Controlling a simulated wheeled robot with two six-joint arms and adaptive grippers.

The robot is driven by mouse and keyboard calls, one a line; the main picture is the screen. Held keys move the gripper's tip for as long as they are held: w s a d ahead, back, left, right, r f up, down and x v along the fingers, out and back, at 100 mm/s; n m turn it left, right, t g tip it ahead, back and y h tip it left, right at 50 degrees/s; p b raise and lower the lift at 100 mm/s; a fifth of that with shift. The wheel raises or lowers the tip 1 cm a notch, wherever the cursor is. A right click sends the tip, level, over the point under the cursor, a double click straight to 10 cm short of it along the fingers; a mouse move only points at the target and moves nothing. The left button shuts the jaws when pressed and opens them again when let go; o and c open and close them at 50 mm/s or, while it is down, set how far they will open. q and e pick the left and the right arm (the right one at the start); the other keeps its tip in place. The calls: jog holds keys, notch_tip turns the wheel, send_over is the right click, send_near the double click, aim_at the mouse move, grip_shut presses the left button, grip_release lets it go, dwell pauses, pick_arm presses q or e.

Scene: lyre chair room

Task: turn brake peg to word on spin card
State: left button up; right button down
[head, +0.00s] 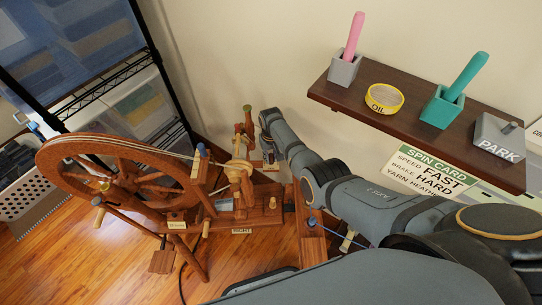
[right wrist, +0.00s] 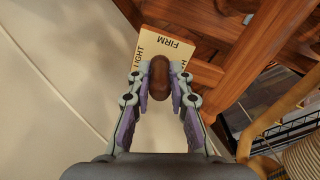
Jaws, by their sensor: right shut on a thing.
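The spin card (head: 428,178) hangs on the wall under the shelf in the head view; its brake line reads HARD. In the right wrist view the brown brake peg (right wrist: 160,77) stands between the fingers of my right gripper (right wrist: 161,82), which is shut on it. Behind it a cream dial plate (right wrist: 165,40) shows LIGHT at left, FIRM at the top and a mostly hidden word starting with H at right. The peg's long side runs toward FIRM; I cannot tell a pointer mark. In the head view my right gripper (head: 268,156) is small beside the spinning wheel (head: 130,180). My left gripper is out of view.
A dark wall shelf (head: 408,105) holds a grey cup with a pink stick (head: 352,38), a yellow oil tin (head: 383,98), a teal cup (head: 441,108) and a grey PARK block (head: 497,140). A wire rack stands at left. Wooden posts crowd my right gripper.

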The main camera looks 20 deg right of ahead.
aim_at(271, 154)
jog(key=shift+m, duration=0.3)
dwell(0.4)
jog(key=c, duration=1.2)
grip_release()
notch_tip(271, 154, up, 12)
jog(key=shift+f, duration=0.1)
